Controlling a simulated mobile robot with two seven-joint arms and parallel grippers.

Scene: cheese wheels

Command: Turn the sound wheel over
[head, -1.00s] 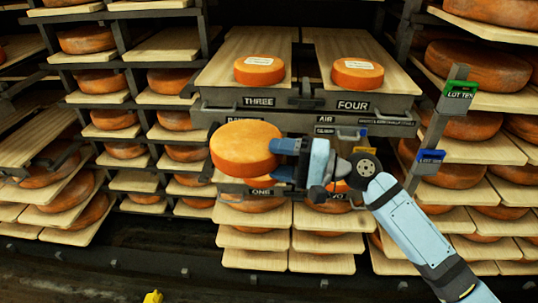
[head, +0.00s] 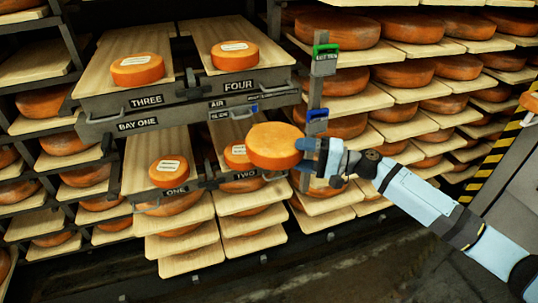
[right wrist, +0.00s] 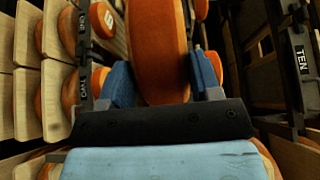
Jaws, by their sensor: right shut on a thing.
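My right gripper (head: 312,156) is shut on an orange cheese wheel (head: 273,145), gripping it by its right side. The wheel is up in the air, right of the board marked TWO, its pale top tilted slightly toward the head camera. No label shows on it. In the right wrist view the held wheel (right wrist: 158,45) stands edge-on between the blue fingers (right wrist: 160,88). Labelled wheels sit on boards ONE (head: 168,172), TWO (head: 237,156), THREE (head: 137,69) and FOUR (head: 235,56). Which wheel is the sound one I cannot tell. My left gripper is out of view.
A metal post with a green sign (head: 325,50) and a blue sign (head: 316,121) stands just behind the held wheel. Racks of wheels on wooden boards (head: 410,130) fill the back. Dark floor (head: 330,265) lies open in front. A yellow-black striped edge (head: 490,160) is at right.

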